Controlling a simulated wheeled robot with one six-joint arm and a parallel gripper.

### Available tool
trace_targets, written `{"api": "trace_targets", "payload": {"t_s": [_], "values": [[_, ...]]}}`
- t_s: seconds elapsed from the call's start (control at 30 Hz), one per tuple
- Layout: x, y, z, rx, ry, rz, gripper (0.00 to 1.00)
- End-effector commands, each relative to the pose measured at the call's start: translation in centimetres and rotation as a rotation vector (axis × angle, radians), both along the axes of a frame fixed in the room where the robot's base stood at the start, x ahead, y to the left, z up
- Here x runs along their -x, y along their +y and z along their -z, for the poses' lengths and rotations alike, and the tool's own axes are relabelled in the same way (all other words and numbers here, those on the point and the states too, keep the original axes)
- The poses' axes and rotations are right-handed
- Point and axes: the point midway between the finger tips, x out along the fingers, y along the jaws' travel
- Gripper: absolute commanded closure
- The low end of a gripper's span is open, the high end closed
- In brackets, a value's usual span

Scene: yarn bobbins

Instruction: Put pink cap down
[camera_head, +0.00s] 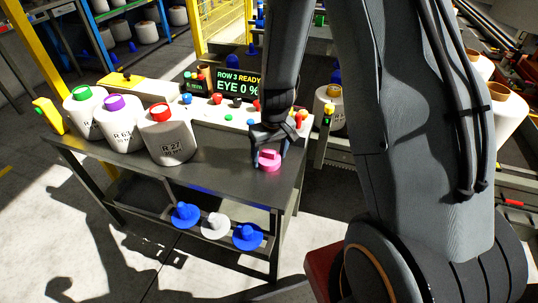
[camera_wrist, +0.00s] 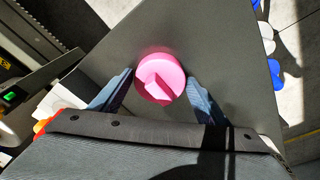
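The pink cap (camera_head: 269,159) is a round disc with a raised grip on top. It is at the right end of the dark table (camera_head: 222,163), at or just above the surface; I cannot tell if it touches. My gripper (camera_head: 270,150) points down over it, with one finger at each side.
White bobbins with a green cap (camera_head: 82,93), a purple cap (camera_head: 114,103) and a red cap (camera_head: 160,112) stand on the table's left. A button panel (camera_head: 222,110) runs along the back. Blue and white caps (camera_head: 215,225) sit on a lower rail. The table's middle front is bare.

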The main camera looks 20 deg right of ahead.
Motion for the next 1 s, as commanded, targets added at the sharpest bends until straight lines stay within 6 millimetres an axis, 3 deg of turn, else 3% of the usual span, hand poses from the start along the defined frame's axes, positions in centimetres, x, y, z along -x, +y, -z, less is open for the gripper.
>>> {"api": "trace_targets", "payload": {"t_s": [0.47, 1.0], "values": [[0.0, 0.0, -0.7, 0.000, -0.001, 0.000, 0.20], [1.1, -0.1, -8.5, 0.000, -0.004, -0.001, 0.20]]}}
